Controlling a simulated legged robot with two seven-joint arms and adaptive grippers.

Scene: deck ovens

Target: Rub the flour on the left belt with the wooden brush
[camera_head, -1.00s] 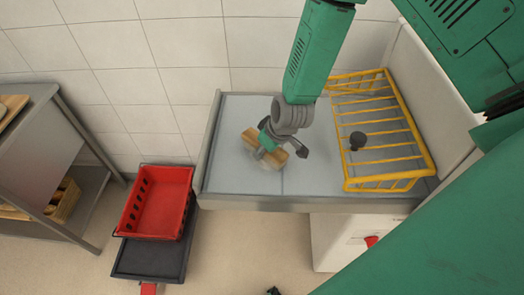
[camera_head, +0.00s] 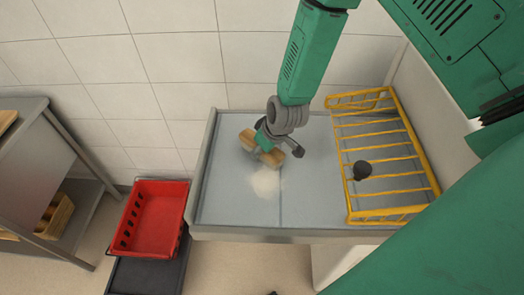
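The wooden brush (camera_head: 272,158) is a light brown block above or on the left belt (camera_head: 222,195); contact is unclear. My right gripper (camera_head: 266,139) is shut on it, with wood showing on both sides of the fingers. A pale flour patch (camera_head: 265,182) lies on the left belt, just in front of the brush and left of the centre seam. My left gripper cannot be made out.
A yellow wire rack (camera_head: 385,215) with a dark round object (camera_head: 362,170) takes up the right side. A red crate (camera_head: 150,220) stands at the lower left over a dark crate (camera_head: 145,275). A metal shelf (camera_head: 40,185) stands at far left.

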